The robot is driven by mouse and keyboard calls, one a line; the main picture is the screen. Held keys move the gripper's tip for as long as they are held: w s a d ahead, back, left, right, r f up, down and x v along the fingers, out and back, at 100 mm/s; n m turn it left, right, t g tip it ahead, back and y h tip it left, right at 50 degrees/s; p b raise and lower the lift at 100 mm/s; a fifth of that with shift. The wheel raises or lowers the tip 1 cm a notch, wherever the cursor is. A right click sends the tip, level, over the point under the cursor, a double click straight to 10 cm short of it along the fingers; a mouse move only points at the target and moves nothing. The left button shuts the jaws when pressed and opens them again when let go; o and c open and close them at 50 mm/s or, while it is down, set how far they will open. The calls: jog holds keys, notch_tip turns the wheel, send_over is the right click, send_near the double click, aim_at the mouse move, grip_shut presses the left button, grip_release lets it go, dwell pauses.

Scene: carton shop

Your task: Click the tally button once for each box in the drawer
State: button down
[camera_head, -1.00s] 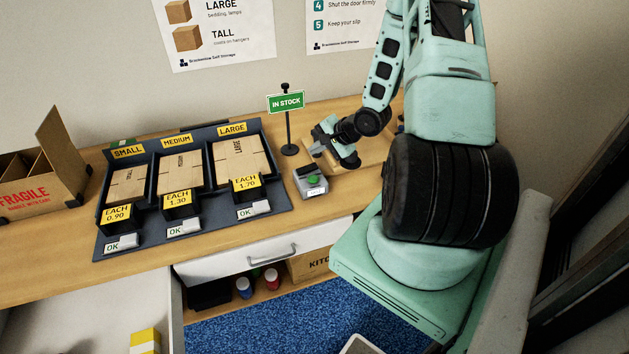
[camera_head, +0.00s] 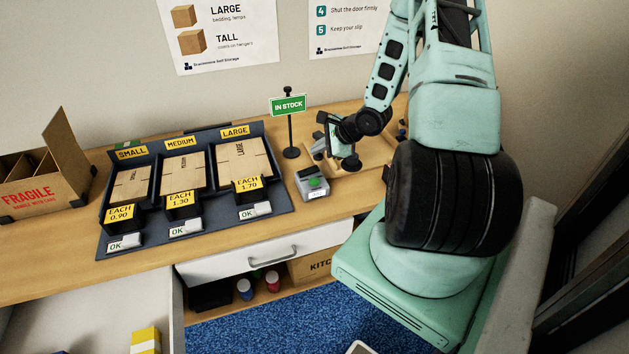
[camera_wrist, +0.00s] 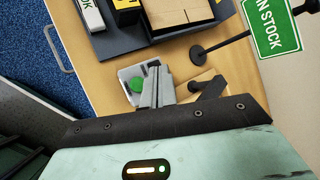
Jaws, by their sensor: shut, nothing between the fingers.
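The tally counter, a small grey box with a green button (camera_head: 317,183), sits on the wooden counter right of the carton rack. The button also shows in the wrist view (camera_wrist: 138,84). My gripper (camera_head: 320,160) is shut and empty, just behind the tally counter. In the wrist view its grey fingers (camera_wrist: 153,92) are together beside the green button; I cannot tell whether they touch the counter's casing. A white drawer front (camera_head: 225,264) with a metal handle is under the counter. At the lower left, a yellow and white box (camera_head: 145,341) lies in what looks like an open white drawer (camera_head: 85,312).
The dark carton rack (camera_head: 240,222) holds small, medium and large flat cartons with price tags and OK buttons. An IN STOCK sign (camera_head: 288,105) stands behind the tally counter. A FRAGILE carton (camera_head: 45,195) is at left. A wooden board (camera_head: 375,152) lies by my gripper.

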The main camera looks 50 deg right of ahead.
jog(key=b, duration=0.8)
send_over(318, 181)
jog(key=shift+f, duration=4.35)
jog(key=shift+f, duration=0.1)
jog(key=shift+f, duration=0.3)
jog(key=shift+f, duration=0.5)
jog(key=shift+r, duration=0.1)
jog(key=shift+r+p, duration=0.85)
jog(key=shift+p, duration=0.65)
